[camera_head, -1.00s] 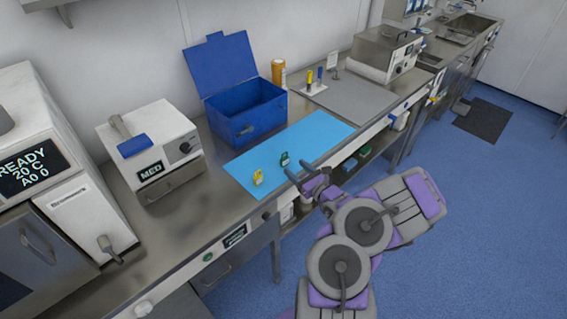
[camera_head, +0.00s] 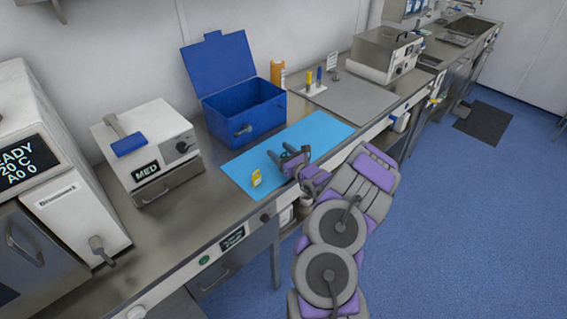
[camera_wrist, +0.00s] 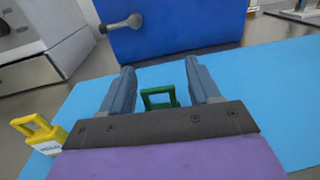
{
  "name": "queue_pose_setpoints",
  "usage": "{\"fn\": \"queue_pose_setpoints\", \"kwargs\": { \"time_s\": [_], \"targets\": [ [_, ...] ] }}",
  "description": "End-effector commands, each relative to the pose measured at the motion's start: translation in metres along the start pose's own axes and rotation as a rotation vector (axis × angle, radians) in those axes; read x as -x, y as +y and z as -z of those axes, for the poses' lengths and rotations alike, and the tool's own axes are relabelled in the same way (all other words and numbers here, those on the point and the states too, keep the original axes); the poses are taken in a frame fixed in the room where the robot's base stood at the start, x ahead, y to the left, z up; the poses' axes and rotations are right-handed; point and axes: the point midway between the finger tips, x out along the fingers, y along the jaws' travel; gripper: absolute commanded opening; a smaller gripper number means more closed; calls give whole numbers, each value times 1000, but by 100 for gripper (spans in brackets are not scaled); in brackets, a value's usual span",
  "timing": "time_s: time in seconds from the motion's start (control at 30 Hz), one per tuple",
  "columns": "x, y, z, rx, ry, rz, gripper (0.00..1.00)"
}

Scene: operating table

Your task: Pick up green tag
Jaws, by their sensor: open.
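The green tag (camera_wrist: 159,97) stands on the light blue mat (camera_wrist: 270,95) in the wrist view, between the two fingers of my gripper (camera_wrist: 160,85). Its lower part is hidden behind the gripper body. My gripper is open, with a gap on each side of the tag. In the head view my gripper (camera_head: 288,155) is over the front part of the mat (camera_head: 325,130), and it hides most of the green tag there. A yellow tag (camera_head: 256,178) stands on the mat to the left; it also shows in the wrist view (camera_wrist: 42,133).
An open blue box (camera_head: 245,110) stands behind the mat, close beyond the fingers in the wrist view (camera_wrist: 180,25). A white MED device (camera_head: 148,150) is to the left. A grey tray (camera_head: 345,97) with small upright items lies to the right. The mat's right part is clear.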

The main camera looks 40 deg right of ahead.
Motion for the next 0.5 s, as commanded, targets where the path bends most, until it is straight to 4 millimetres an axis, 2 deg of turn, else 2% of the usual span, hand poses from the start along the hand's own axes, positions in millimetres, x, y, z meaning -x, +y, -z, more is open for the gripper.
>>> {"fn": "queue_pose_setpoints", "kwargs": {
  "time_s": [0.2, 0.5],
  "targets": [
    [0, 0, -1, 0, 0, 0, 62],
    [0, 1, -1, 1, 0, 0, 33]
  ]
}}
